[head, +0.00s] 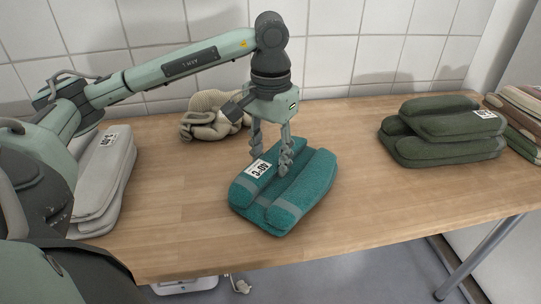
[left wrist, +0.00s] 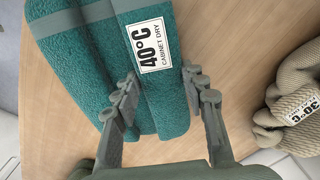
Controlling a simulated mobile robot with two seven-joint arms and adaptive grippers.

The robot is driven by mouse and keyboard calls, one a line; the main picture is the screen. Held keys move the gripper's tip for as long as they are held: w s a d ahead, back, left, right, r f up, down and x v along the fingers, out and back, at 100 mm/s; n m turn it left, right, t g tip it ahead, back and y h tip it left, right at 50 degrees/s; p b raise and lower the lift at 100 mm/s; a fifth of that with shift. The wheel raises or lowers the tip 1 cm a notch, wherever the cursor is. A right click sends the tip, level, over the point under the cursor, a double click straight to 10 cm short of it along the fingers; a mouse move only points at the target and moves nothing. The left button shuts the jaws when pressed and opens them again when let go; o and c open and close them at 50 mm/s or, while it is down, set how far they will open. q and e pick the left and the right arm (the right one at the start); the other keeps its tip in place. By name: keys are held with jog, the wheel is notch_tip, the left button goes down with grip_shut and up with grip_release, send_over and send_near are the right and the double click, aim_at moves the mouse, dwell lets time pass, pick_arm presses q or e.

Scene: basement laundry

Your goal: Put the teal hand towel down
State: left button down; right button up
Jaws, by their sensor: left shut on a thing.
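The teal hand towel (head: 305,190) is folded into thick rolls with a paler band and a white "40°C cabinet dry" label. It lies at the middle of the wooden table, seemingly resting on it; I cannot tell whether there is a small gap beneath. My left gripper (head: 271,162) points down from above, its fingers on either side of one fold near the label. In the left wrist view the towel (left wrist: 85,60) fills the upper left, and my left gripper (left wrist: 163,95) is shut on its labelled fold. My right gripper is not in view.
A beige knitted heap (head: 207,117) lies behind the towel, close to my left gripper. A pale folded stack (head: 103,175) is at left, a dark green stack (head: 440,140) at right, and a striped stack (head: 520,115) beyond it. The wooden table (head: 365,205) is bare right of the towel.

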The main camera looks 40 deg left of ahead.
pick_arm(q)
jog(key=shift+f, duration=0.1)
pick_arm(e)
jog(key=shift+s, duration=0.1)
pick_arm(q)
jog(key=c, duration=1.1)
grip_release()
jog(key=shift+o, duration=1.2)
notch_tip(320, 180, up, 8)
jog(key=shift+r+p, duration=0.15)
jog(key=shift+p, duration=0.5)
jog(key=shift+r+p, duration=0.75)
jog(key=shift+r, duration=1.25)
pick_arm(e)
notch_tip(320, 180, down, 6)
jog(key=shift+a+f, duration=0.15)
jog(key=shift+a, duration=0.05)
